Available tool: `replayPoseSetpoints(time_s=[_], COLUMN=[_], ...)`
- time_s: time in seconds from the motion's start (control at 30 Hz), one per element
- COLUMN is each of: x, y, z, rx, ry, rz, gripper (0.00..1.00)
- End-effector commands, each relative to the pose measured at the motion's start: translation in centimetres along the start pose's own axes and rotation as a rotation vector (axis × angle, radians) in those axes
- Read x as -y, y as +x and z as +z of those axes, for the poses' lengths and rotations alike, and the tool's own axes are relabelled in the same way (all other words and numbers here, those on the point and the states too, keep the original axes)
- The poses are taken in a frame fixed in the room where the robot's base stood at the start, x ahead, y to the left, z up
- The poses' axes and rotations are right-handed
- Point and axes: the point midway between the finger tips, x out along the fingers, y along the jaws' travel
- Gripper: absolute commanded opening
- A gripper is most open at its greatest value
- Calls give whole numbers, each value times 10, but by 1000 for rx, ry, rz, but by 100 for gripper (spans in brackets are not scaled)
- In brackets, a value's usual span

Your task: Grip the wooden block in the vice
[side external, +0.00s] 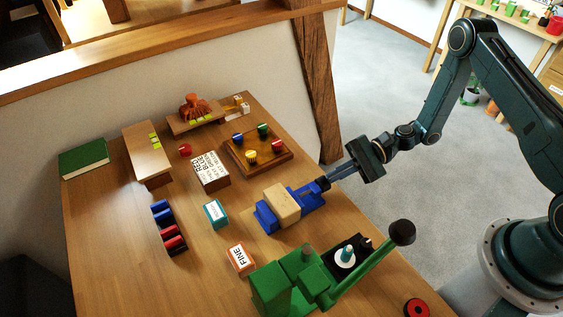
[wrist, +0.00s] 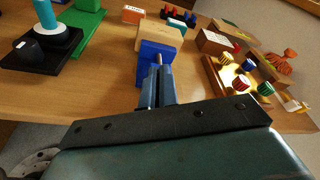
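The blue vice (side external: 311,201) stands on the wooden table. The pale wooden block (side external: 282,203) sits between its jaws; I cannot tell whether both jaws press on it. In the wrist view the block (wrist: 160,38) lies just behind the vice's near jaw (wrist: 158,52), with a metal screw running toward me. My gripper (side external: 328,181) is at the screw end of the vice, its fingertips at the dark handle. In the wrist view its two fingers (wrist: 156,86) are close together in line with the screw. The handle is mostly hidden there, so their grip on it is unclear.
A green machine (side external: 300,283) with a black-knobbed lever (side external: 401,233) stands near the vice at the front. A board with coloured pegs (side external: 258,150) and a lettered box (side external: 210,171) lie behind. FINE (side external: 240,259) and teal (side external: 215,214) blocks lie left.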

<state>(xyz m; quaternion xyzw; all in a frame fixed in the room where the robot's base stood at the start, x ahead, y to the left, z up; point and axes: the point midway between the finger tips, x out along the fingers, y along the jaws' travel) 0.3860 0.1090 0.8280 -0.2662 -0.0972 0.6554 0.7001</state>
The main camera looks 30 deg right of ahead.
Motion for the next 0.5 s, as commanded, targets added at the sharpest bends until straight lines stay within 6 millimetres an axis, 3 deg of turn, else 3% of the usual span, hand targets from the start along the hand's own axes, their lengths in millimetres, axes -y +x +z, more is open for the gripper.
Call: replayPoseSetpoints(time_s=[0.5], x=[2], y=[-2], z=[6], rx=[-4], ry=[0], rz=[-2], gripper=[0])
